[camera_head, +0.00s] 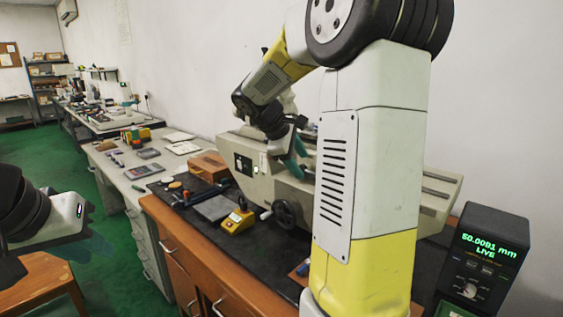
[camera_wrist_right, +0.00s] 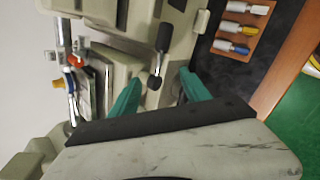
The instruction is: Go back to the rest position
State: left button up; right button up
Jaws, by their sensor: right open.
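My right arm crosses the middle of the head view. Its gripper (camera_head: 293,160) hangs by the front of the pale measuring machine (camera_head: 245,165) on the bench. My left gripper (camera_head: 92,246) is at the left edge of the head view, over the green floor and away from the bench. Its teal fingers are partly hidden, so its opening is unclear. No bearing ring can be made out.
A small yellow device (camera_head: 236,222) and a black handwheel (camera_head: 288,212) are near the bench front.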

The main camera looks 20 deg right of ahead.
dwell(0.3)
jog(key=s+a+m+t+y, duration=0.1)
jog(key=s+a+m+y, duration=0.3)
jog(key=s+a, duration=0.4)
jog(key=s+a+m+t+y, duration=0.2)
jog(key=s+a+m+y, duration=0.3)
jog(key=s+a, duration=0.4)
jog(key=s, duration=0.4)
jog(key=shift+s+m, duration=0.3)
jog(key=shift+s, duration=0.1)
